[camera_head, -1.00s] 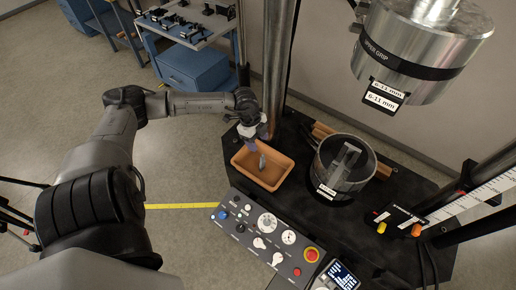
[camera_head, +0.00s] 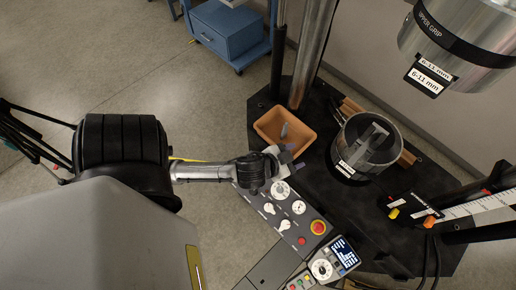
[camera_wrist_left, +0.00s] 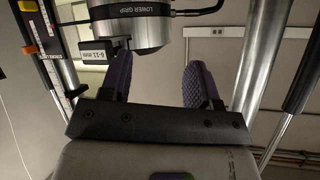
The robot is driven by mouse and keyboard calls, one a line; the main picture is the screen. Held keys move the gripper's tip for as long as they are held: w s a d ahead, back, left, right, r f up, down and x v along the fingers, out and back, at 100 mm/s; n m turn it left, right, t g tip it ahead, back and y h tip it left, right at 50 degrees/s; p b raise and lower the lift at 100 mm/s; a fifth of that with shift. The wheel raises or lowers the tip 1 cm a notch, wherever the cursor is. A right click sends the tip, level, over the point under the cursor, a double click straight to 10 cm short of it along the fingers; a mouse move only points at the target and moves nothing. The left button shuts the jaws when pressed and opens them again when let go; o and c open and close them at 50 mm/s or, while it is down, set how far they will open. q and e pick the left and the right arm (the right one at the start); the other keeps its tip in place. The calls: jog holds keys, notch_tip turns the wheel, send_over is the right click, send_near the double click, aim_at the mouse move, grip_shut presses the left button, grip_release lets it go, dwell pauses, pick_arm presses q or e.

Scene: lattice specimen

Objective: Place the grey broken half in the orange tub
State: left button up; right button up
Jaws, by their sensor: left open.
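The grey broken half (camera_head: 284,131) is inside the orange tub (camera_head: 262,133), apparently tilted against the tub's wall. My left gripper (camera_head: 293,159) is beside the tub's near right corner, apart from the grey half. In the left wrist view its two purple ribbed fingers (camera_wrist_left: 160,78) are spread with nothing between them. Another grey piece (camera_head: 373,141) stands in the round metal lower grip (camera_head: 348,167), right of the tub. My right gripper is in neither view.
The control panel (camera_head: 292,223) with knobs and a red button lies just below my left gripper. A metal column (camera_head: 314,50) rises behind the tub. The upper grip (camera_head: 462,35) hangs at upper right.

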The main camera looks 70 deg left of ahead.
pick_arm(q)
jog(key=s+d+f+m+g+h, duration=0.1)
jog(key=s+d+f+g, duration=0.1)
jog(key=s+d+g, duration=0.2)
jog(key=s+d+f+m+g+h, duration=0.1)
jog(key=s+d+f+g+h, duration=0.1)
jog(key=s, duration=0.7)
jog(key=d+f+g, duration=0.1)
jog(key=d+g, duration=0.1)
jog(key=shift+s+g, duration=0.3)
